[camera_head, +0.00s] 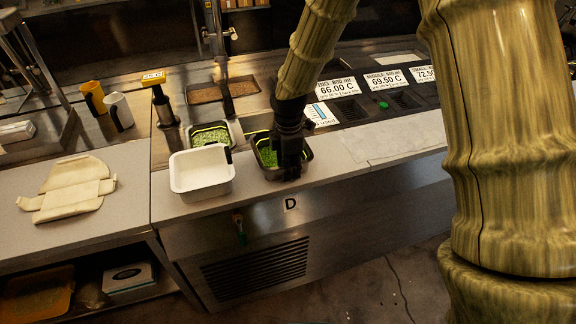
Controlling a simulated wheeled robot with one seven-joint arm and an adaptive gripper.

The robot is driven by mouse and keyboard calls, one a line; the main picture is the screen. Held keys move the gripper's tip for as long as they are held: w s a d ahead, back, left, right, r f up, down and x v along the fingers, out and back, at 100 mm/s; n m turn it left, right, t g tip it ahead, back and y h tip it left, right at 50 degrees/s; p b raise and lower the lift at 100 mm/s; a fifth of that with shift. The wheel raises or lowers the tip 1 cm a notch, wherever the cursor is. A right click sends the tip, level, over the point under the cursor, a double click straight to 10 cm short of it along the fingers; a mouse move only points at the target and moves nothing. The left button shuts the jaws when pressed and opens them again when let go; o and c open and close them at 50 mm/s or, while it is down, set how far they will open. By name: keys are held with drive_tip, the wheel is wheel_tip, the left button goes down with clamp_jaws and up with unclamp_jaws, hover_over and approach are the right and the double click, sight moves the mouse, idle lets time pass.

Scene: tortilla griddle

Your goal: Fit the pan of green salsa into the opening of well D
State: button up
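The pan of green salsa (265,158) is a dark pan with a bright green rim and green contents, near the front of the counter above the letter D. My black gripper (290,172) points down over its right part and hides some of the pan. I cannot tell whether the fingers are closed on its wall, or whether the pan rests on the counter or hangs just above it. A steel-edged gap (257,121), perhaps the opening of well D, shows partly behind the pan; my gripper and arm hide much of this area. The label D (290,204) is on the steel front below.
A white pan (201,172) stands close left of the salsa pan. Another pan with pale green food (210,134) sits behind it. A dark post with a yellow display (163,104) and two mugs (117,111) stand left. A pale cloth (397,140) lies right.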

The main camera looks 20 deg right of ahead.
idle(0.3)
drive_tip(key=shift+f+b, duration=0.2)
drive_tip(key=shift+b, duration=0.35)
wheel_tip(320, 180, up, 11)
drive_tip(key=b, duration=0.2)
drive_tip(key=shift+d+b, duration=0.1)
drive_tip(key=shift+b, duration=0.2)
